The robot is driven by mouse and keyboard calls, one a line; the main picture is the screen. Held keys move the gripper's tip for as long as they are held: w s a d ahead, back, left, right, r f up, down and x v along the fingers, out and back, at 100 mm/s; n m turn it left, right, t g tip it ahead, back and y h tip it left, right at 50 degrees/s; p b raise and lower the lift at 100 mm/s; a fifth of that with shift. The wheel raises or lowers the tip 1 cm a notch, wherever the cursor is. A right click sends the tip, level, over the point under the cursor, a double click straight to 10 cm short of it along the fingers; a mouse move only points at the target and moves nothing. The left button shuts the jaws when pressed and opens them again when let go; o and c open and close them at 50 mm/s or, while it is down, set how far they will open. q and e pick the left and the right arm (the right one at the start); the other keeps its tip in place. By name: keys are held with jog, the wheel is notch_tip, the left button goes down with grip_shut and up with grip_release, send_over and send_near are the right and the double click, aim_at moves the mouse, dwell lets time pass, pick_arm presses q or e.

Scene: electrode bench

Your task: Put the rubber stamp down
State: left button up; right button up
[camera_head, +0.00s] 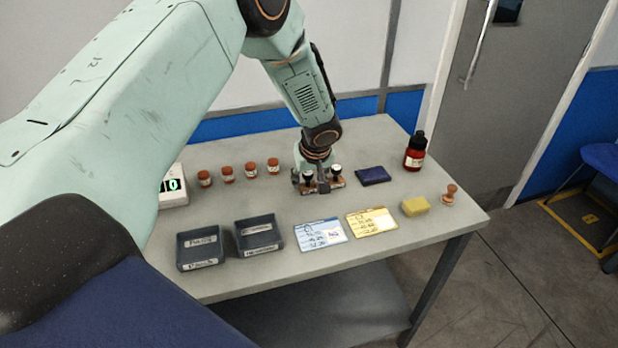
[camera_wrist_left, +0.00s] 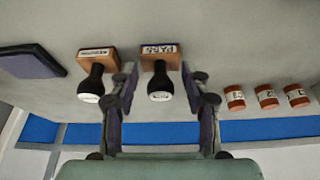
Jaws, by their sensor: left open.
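Two rubber stamps with black handles and wooden blocks stand side by side on the bench. The left one (camera_head: 308,177) is between the spread fingers of my left gripper (camera_head: 311,184). In the left wrist view this stamp (camera_wrist_left: 161,58) has a label that looks like "PASS", and my fingers (camera_wrist_left: 157,78) stand on both sides of it with gaps visible. The other stamp (camera_head: 337,170) is just outside the fingers; it also shows in the wrist view (camera_wrist_left: 97,62). My left gripper is open. My right gripper is not in view.
A dark ink pad (camera_head: 373,175) and a red bottle (camera_head: 415,152) are to the right. Several orange-brown jars (camera_head: 250,170) stand left. Two dark trays (camera_head: 200,247), a blue card (camera_head: 320,233), a yellow card (camera_head: 371,223), a sponge (camera_head: 415,206) and a wooden knob-shaped piece (camera_head: 450,196) lie in front.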

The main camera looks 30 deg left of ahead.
pick_arm(q)
jog(key=shift+r+p, duration=0.2)
jog(key=shift+p, duration=0.1)
jog(key=v, duration=1.2)
jog(key=shift+f, duration=0.1)
